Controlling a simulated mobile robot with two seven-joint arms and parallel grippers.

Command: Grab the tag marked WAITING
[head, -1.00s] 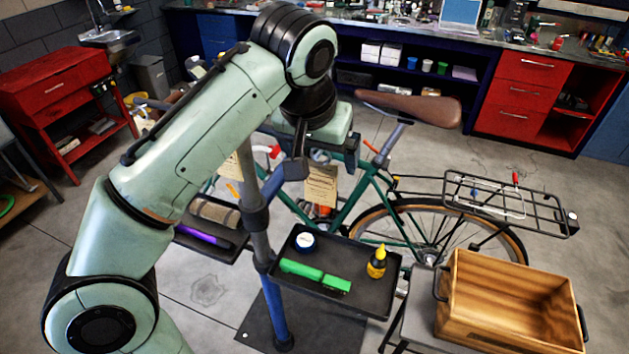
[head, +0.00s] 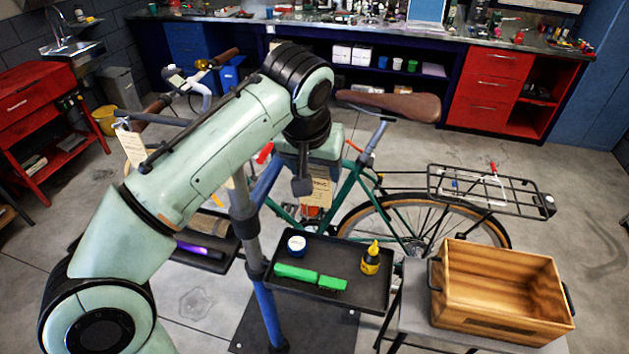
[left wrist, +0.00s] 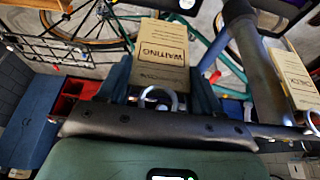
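The tan tag marked WAITING (left wrist: 160,55) shows in the left wrist view, its print readable, beside a small metal hook (left wrist: 158,97). In the head view this tag (head: 319,190) hangs by the bike frame, partly hidden by my gripper. My left gripper (head: 303,187) is at the tag. In the left wrist view its two dark fingers (left wrist: 160,88) stand apart, one on each side of the tag, with a gap visible. Another tan tag (left wrist: 295,75) hangs to the right in that view, its print not readable. My right gripper is out of view.
A black tray (head: 340,262) holds a green block, a yellow bottle and a round tin. The stand's post (head: 246,215) is close to my left gripper. A green bike (head: 345,200) is behind. A wooden crate (head: 455,300) stands at right. Another tag (head: 133,148) hangs at left.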

